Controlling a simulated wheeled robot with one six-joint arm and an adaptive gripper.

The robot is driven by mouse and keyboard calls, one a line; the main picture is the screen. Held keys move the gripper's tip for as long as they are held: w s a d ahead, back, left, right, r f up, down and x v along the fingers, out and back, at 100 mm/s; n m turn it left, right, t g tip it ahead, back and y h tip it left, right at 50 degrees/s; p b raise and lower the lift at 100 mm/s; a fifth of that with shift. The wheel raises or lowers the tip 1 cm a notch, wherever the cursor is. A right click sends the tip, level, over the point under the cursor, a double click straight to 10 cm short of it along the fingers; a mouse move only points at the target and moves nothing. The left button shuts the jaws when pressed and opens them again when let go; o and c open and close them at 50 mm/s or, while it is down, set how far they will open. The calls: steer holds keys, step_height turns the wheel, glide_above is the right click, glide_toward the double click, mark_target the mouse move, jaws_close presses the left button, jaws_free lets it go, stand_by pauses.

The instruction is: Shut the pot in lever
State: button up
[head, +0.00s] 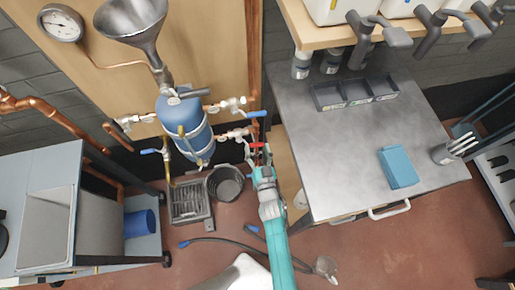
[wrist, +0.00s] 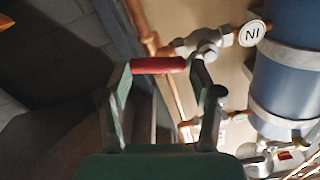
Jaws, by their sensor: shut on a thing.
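The blue pot (head: 183,125) hangs on the wooden panel, with valves on both sides. My gripper (head: 259,157) is at its lower right valve (head: 232,135). In the wrist view my gripper (wrist: 160,72) is shut on a red lever (wrist: 158,65), which spans between the two fingertips. The red lever also shows at the gripper's tip in the head view (head: 257,145). A round tag (wrist: 252,33) reading "IN", upside down, sits on the valve fitting (wrist: 205,43) beside the pot (wrist: 290,70). The lever's joint to the valve is partly hidden by a finger.
An upper right valve has a blue lever (head: 256,114). Copper pipes run close behind my gripper. A metal workbench (head: 345,150) stands to the right. A grey crate (head: 190,205) and a dark bucket (head: 226,183) are on the floor below the pot. A hose (head: 230,241) lies on the floor.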

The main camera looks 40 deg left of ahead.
steer(key=s+a+f+m, duration=0.3)
steer(key=f+m, duration=0.1)
steer(key=m, duration=1.1)
steer(key=shift+s+a+f, duration=0.25)
steer(key=shift+f, duration=0.1)
stand_by(0.3)
steer(key=o, duration=1.6)
steer(key=shift+a, duration=0.15)
steer(key=shift+c, duration=0.2)
steer(key=shift+s, duration=0.1)
steer(key=v, duration=1.2)
